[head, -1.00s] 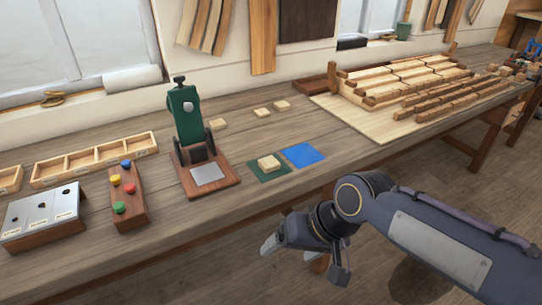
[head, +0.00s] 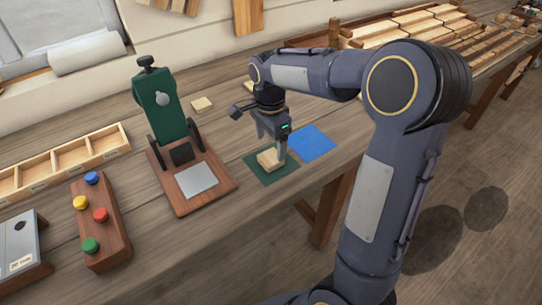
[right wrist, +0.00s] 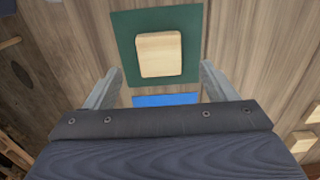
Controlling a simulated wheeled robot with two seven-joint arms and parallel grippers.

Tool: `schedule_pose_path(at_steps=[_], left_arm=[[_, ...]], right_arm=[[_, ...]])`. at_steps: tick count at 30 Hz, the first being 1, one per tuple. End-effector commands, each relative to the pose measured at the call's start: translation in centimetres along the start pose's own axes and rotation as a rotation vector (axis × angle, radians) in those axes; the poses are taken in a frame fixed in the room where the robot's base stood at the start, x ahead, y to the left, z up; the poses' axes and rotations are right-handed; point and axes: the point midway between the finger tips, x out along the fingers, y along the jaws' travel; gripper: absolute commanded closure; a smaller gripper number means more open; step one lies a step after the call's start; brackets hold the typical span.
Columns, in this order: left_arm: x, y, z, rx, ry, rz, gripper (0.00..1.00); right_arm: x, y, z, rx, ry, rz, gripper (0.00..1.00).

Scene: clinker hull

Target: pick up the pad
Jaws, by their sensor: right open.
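The pad (head: 268,160), a small pale wooden block with rounded corners, lies flat on a dark green square (head: 271,178) on the bench. It also shows in the right wrist view (right wrist: 159,54), near the top middle. My right gripper (head: 274,150) is open and points down, close over the pad. In the right wrist view its two fingers (right wrist: 160,72) stand apart, with the pad ahead of the gap between them. I see no grip on the pad. My left gripper is not in view.
A blue square (head: 312,143) lies right of the green one. A green press on a wooden base (head: 216,198) stands to the left, beside a block with coloured knobs (head: 118,235). Small pale blocks (head: 202,104) lie behind. The bench's front edge is near.

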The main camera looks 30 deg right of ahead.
Motion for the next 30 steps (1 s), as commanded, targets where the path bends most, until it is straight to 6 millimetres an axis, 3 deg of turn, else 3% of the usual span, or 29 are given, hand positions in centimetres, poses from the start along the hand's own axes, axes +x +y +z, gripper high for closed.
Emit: schedule_pose_path(at_steps=[9,18,30], left_arm=[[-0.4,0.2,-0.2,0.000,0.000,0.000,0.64],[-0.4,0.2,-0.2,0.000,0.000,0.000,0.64],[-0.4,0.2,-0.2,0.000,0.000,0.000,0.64]], right_arm=[[4.4,0.2,-0.2,-0.001,-0.001,0.003,0.22],[5.1,0.1,-0.2,-0.002,-0.001,0.000,0.22],[5.0,0.1,-0.2,-0.002,-0.001,-0.001,0.70]])
